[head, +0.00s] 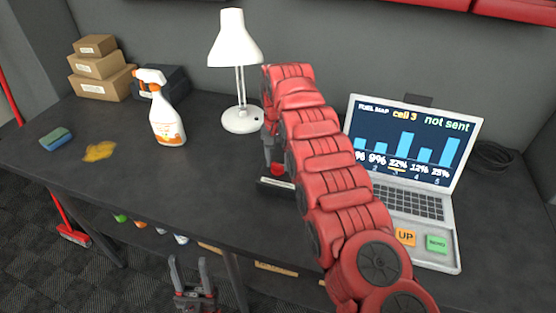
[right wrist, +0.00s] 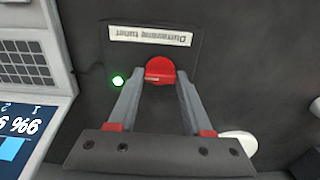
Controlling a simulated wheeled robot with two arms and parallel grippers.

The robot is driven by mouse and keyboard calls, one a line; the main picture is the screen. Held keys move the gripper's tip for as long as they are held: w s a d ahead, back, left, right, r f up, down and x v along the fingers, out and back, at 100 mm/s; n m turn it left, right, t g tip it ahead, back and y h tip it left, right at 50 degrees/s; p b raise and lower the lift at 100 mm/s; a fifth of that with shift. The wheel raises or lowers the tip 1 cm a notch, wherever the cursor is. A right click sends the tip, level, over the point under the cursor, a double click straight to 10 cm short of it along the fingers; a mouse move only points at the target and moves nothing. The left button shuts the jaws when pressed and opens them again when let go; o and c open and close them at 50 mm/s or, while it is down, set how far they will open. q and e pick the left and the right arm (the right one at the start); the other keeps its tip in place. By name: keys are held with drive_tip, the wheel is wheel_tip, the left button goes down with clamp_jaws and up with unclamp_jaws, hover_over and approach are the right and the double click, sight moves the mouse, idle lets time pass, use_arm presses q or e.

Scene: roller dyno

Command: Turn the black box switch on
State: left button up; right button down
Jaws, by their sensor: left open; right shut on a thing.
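The black box (right wrist: 185,45) lies on the dark bench and fills the middle of the right wrist view. It has a white label (right wrist: 150,36) that reads upside down, a lit green light (right wrist: 118,81) and a red switch (right wrist: 160,70). In the head view its label edge (head: 276,184) shows below my right arm, which hides much of the box. My right gripper (right wrist: 160,80) is shut on the red switch, one finger at each side. My left gripper (head: 191,266) is open and empty, low in front of the bench's front edge.
An open laptop (head: 400,200) stands right of the box, its screen reading "not sent". A white lamp (head: 240,118) stands behind.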

sight(278, 164)
idle(0.4)
drive_tip(key=shift+c, duration=1.6)
unclamp_jaws()
wheel_tip(278, 164, up, 18)
drive_tip(key=p, duration=1.6)
drive_tip(key=shift+f+p, duration=0.25)
drive_tip(key=shift+p, duration=0.05)
